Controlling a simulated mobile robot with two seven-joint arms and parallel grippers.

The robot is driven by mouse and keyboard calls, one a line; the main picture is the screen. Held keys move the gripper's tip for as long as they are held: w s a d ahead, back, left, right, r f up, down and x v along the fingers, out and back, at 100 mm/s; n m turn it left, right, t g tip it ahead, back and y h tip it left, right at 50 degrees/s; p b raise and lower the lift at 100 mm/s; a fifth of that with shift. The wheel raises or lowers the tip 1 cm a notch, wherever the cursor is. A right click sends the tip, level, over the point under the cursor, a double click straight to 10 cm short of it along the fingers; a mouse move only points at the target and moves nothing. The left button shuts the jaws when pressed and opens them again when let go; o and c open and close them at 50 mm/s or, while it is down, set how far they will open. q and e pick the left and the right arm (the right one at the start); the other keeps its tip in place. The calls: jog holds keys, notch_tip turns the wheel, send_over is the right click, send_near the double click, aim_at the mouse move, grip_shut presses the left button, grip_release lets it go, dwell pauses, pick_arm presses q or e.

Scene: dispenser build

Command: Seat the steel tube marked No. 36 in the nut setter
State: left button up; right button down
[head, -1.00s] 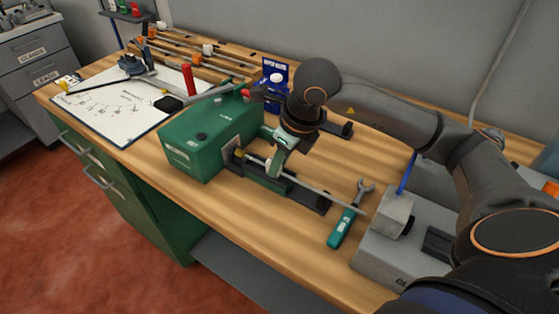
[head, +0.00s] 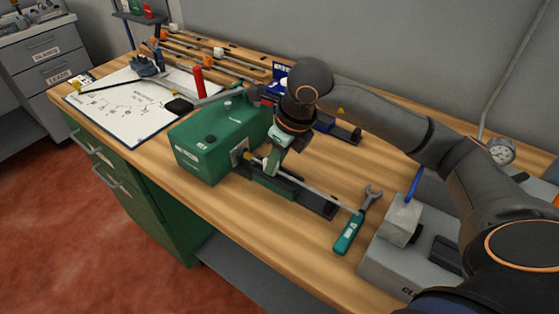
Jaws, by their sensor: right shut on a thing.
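The green nut setter (head: 208,148) sits on the bench, with a red-handled lever (head: 198,82) behind it. My right gripper (head: 273,163) is just right of its front face, shut on a thin steel tube (head: 325,196). The tube runs from the gripper down to the right, above a dark rail (head: 312,203). Its left end is close to the setter's nozzle, where a small yellow piece (head: 247,156) shows. I cannot tell whether the end is inside the nozzle. The tube's No. 36 mark is not readable. My left gripper is out of view.
A teal-handled wrench (head: 350,231) lies near the tube's right end. A grey machine with a block (head: 402,220) and blue handle stands at the right. A drawing board (head: 128,112) and a rack of rods (head: 215,60) are at the back left.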

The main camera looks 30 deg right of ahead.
jog(key=shift+w+a, duration=0.25)
jog(key=shift+w, duration=0.3)
jog(key=shift+c, duration=1.5)
grip_release()
jog(key=shift+r+p, duration=2.4)
jog(key=shift+r, duration=1.15)
jog(key=shift+s+f, duration=0.1)
